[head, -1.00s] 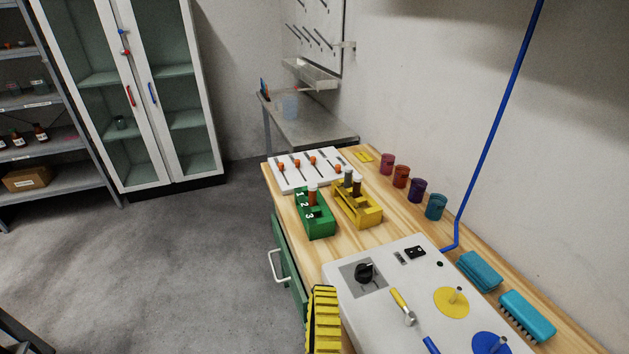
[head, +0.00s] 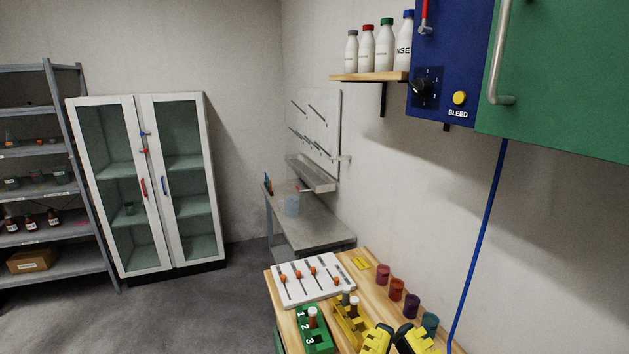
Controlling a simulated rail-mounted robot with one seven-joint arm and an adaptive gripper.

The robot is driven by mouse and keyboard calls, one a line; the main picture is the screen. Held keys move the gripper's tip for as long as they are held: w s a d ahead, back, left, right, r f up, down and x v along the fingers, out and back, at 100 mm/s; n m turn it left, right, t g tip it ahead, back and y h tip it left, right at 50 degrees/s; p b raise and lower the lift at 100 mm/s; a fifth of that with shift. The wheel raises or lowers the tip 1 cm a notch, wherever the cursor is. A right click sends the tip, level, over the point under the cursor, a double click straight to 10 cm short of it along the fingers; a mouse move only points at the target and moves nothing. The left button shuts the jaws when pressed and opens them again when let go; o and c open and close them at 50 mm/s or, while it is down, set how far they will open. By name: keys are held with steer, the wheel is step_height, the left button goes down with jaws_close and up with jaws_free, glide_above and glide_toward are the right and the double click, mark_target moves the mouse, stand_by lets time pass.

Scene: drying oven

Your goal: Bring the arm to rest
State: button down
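Part of my gripper (head: 398,339), with yellow and black pieces, shows at the bottom edge of the head view, over the near part of the wooden bench (head: 288,318). Two yellow pieces show side by side with dark parts by them. The rest is cut off by the frame edge, so I cannot tell how far apart the fingertips are or whether they hold anything. A yellow rack (head: 350,322) with vials stands just left of my gripper. A green numbered rack (head: 316,341) with a vial stands farther left.
A white slider panel (head: 313,279) and several coloured cups (head: 396,289) are on the bench. A blue oven-like unit (head: 450,60) with a green door (head: 560,80) hangs upper right, with a blue pipe (head: 478,245) below. The floor (head: 215,315) at left is clear.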

step_height(320, 180, up, 24)
steer(key=p, duration=2)
